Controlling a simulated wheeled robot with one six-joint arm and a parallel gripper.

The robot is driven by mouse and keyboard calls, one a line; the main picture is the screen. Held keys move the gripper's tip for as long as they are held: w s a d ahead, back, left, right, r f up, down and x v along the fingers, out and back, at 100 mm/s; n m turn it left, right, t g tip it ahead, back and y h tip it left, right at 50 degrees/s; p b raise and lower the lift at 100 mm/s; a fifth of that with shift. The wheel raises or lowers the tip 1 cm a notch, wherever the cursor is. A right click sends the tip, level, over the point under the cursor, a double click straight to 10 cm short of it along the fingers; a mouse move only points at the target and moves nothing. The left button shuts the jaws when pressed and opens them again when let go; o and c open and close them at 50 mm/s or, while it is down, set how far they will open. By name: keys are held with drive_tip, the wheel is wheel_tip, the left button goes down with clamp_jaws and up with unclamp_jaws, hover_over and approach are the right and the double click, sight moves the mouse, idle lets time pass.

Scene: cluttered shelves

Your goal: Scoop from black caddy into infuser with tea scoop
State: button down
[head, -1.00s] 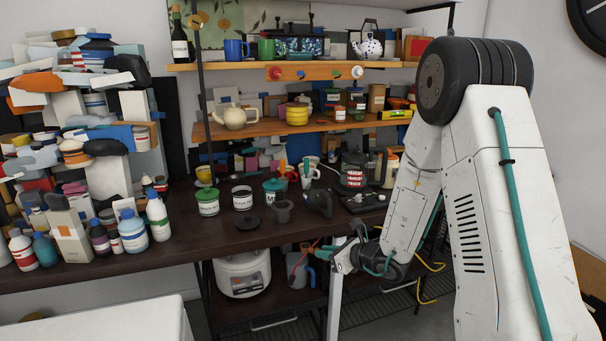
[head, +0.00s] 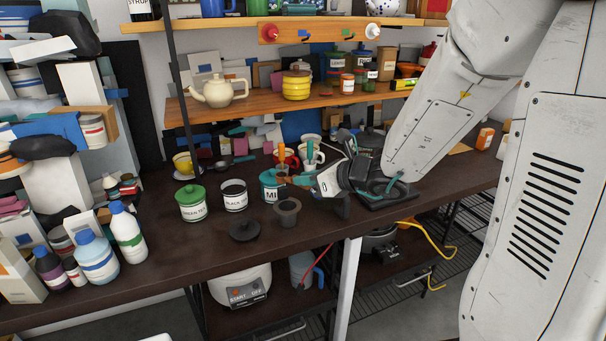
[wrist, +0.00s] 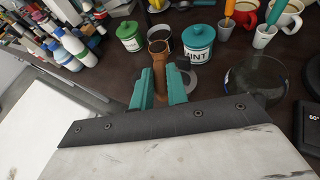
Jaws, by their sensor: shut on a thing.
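My gripper (wrist: 160,88) has teal fingers shut on a brown tea scoop (wrist: 158,58), seen in the wrist view. In the head view the gripper is above the counter, right of the mint caddy, and the arm hides part of it. The black caddy (head: 234,196) stands open, dark inside, between the green caddy (head: 191,203) and the teal mint caddy (head: 270,186). In the wrist view the black caddy (wrist: 172,36) is just beyond the scoop, which partly covers it. A dark grey cup, seemingly the infuser (head: 287,212), stands in front of the mint caddy.
A black lid (head: 245,229) lies on the counter before the black caddy. Mugs with coloured handles stand behind. A clear round glass vessel (wrist: 256,80) is right of the fingers. Bottles (head: 127,233) crowd the left; a shelf (head: 260,106) hangs above the back.

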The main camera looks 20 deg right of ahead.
drive_tip(key=shift+w+d+f+m, duration=0.15)
drive_tip(key=shift+d+m, duration=0.2)
drive_tip(key=shift+m, duration=0.35)
drive_tip(key=f+m+y, duration=0.1)
drive_tip(key=m+y, duration=0.1)
drive_tip(key=m, duration=0.3)
drive_tip(key=w+d+f+m+y, duration=0.1)
drive_tip(key=f+m+y, duration=0.1)
drive_tip(key=m, duration=0.4)
drive_tip(key=d+f+m+y, duration=0.1)
drive_tip(key=m+y, duration=0.1)
drive_tip(key=m, duration=0.3)
drive_tip(key=shift+w+d+f+g, duration=0.2)
drive_tip(key=shift+w+g, duration=0.1)
idle(0.4)
